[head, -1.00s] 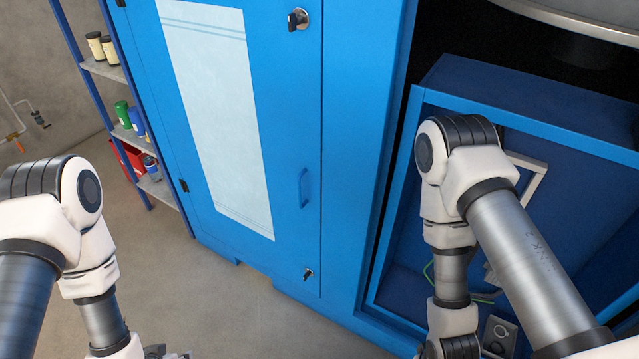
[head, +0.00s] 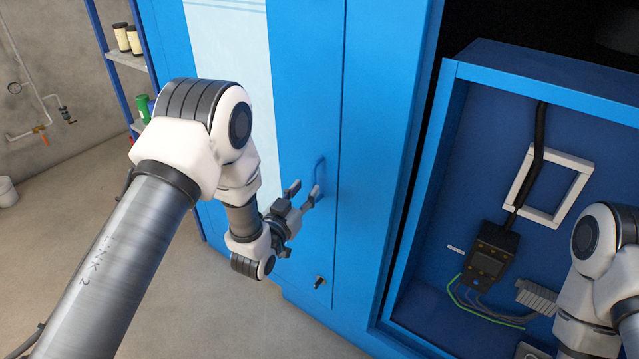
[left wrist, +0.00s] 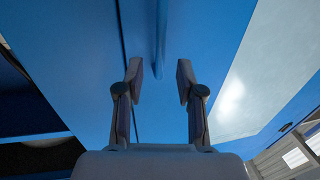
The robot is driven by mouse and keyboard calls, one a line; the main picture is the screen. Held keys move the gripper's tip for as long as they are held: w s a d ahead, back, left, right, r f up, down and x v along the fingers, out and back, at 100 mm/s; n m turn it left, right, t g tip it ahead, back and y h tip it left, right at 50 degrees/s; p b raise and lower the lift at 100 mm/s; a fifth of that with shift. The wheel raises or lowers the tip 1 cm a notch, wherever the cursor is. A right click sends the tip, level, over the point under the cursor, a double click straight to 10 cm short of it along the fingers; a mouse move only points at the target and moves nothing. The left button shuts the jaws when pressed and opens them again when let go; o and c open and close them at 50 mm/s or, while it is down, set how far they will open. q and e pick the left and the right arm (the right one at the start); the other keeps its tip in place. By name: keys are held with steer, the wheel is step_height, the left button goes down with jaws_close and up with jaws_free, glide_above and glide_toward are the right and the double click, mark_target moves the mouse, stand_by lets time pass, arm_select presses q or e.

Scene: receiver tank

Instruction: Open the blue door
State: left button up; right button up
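The blue door (head: 308,80) with its pale panel (head: 232,45) stands shut in the blue cabinet. Its small blue bar handle (head: 320,172) is on the right side of the door. My left gripper (head: 305,189) is open at the handle, fingers pointing at the door. In the left wrist view the handle (left wrist: 161,45) is ahead, between the two open fingers (left wrist: 160,85) and beyond their tips; no contact is clear. My right gripper is out of view; only part of the right arm shows at the lower right.
A key-like latch (head: 319,282) sits low on the door. To the right is an open blue compartment (head: 470,150) with a dark cabled device (head: 490,255) and a white frame (head: 545,185). A shelf (head: 125,58) with jars stands at the left.

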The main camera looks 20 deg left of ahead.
mark_target(313, 181)
arm_select(q)
steer(key=w, duration=0.5)
steer(key=shift+w+d, duration=0.35)
steer(key=shift+d, duration=0.05)
steer(key=shift+c, duration=0.3)
jaws_close()
steer(key=shift+s, duration=0.1)
